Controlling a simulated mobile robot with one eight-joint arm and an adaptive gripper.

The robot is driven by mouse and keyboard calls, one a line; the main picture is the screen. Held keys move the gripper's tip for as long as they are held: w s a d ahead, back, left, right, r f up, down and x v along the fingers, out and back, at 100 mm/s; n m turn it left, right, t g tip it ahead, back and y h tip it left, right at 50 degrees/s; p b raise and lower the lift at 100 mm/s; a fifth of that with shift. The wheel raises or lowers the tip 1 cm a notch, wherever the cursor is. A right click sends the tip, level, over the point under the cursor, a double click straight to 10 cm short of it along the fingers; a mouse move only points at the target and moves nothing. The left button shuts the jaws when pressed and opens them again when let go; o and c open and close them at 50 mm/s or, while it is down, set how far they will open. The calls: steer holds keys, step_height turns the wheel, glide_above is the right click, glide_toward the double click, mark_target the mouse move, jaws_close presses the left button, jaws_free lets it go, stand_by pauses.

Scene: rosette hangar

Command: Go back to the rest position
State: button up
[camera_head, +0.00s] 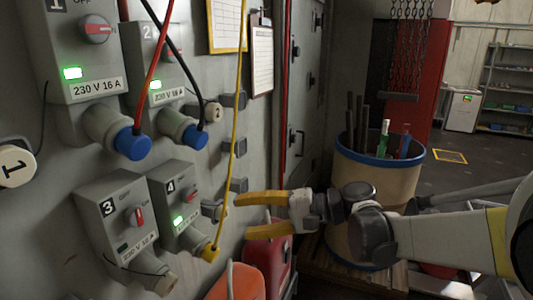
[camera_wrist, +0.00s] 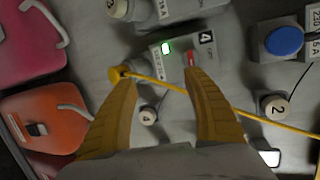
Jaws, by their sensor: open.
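My gripper (camera_head: 242,216) is open and empty, its two yellow fingers pointing left at the grey panel (camera_head: 262,150) beside socket box 4 (camera_head: 184,190). A yellow plug (camera_head: 209,252) with a yellow cable (camera_head: 234,140) sits in box 4, whose green light is lit. In the wrist view the open gripper (camera_wrist: 160,78) is over the panel. There the yellow plug (camera_wrist: 115,73) is near the left fingertip, and the cable crosses behind the fingers; contact cannot be told.
Box 3 (camera_head: 112,205) has a dark light. Boxes 1 (camera_head: 80,45) and 2 (camera_head: 152,55) hold blue plugs (camera_head: 132,143). Orange (camera_head: 235,283) and red (camera_head: 268,262) canisters stand below. A barrel (camera_head: 370,195) of rods stands behind my arm. Open floor lies at right.

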steer(key=s+d+f+n+t+h+b, duration=0.1)
steer(key=s+d+f+h, duration=0.3)
steer(key=d, duration=0.4)
steer(key=s+d+f+n+t+h+b, duration=0.1)
steer(key=s+d+f+t+h, duration=0.1)
steer(key=s+d+f+h, duration=0.2)
steer(key=s+d+f+t+h+b, duration=0.1)
steer(key=s+d+f+h, duration=0.3)
steer(key=s+d, duration=0.6)
steer(key=d+t+h, duration=0.1)
steer(key=d+h, duration=0.1)
steer(key=d, duration=0.1)
steer(key=shift+s+f+n+h, duration=0.25)
steer(key=shift+f+n+h, duration=0.05)
steer(key=shift+n+h, duration=0.1)
steer(key=shift+d, duration=0.1)
